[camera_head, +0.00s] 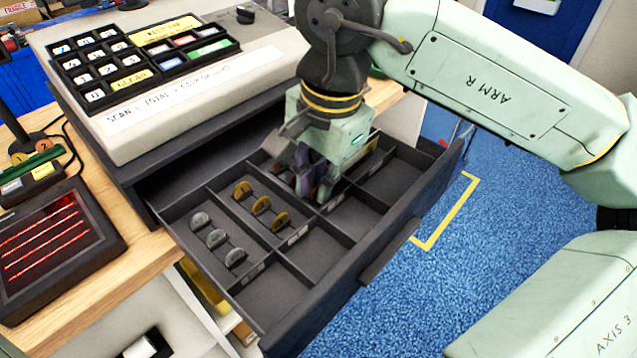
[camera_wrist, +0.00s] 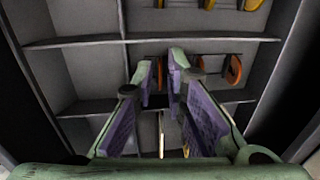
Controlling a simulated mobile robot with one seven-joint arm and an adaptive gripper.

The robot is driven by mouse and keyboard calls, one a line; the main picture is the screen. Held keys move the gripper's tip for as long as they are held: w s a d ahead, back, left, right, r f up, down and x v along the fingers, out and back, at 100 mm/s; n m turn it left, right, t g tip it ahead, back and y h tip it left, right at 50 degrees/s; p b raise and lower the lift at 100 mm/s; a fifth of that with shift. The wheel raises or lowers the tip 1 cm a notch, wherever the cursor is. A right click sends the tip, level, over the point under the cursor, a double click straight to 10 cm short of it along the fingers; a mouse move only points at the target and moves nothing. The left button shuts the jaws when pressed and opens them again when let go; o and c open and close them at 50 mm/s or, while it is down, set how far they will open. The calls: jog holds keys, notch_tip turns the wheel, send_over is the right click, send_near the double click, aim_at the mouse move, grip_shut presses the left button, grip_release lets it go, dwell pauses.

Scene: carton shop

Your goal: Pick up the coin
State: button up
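Upright coins stand in the compartments of an open dark drawer (camera_head: 305,260). In the head view, silver coins (camera_head: 217,238) are in the left compartment and gold coins (camera_head: 262,205) in the one beside it. My gripper (camera_head: 312,190) reaches down into the compartment right of the gold coins and hides much of it. In the wrist view, the purple-padded fingers (camera_wrist: 164,68) are apart, with a thin orange coin edge visible between their tips. Another orange coin (camera_wrist: 234,70) stands to the right in the same row. Whether the fingers touch the nearer coin is unclear.
Dark dividers (camera_wrist: 85,42) separate the compartments. The front compartments in the head view look empty. A cash register (camera_head: 180,90) stands behind the drawer, and a red-lit display (camera_head: 50,240) sits on the wooden counter at left. Blue floor lies right of the drawer.

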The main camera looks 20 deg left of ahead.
jog(key=shift+c, duration=0.5)
grip_shut()
notch_tip(320, 180, up, 10)
jog(key=b, duration=0.1)
jog(key=shift+f, duration=0.1)
dwell(1.7)
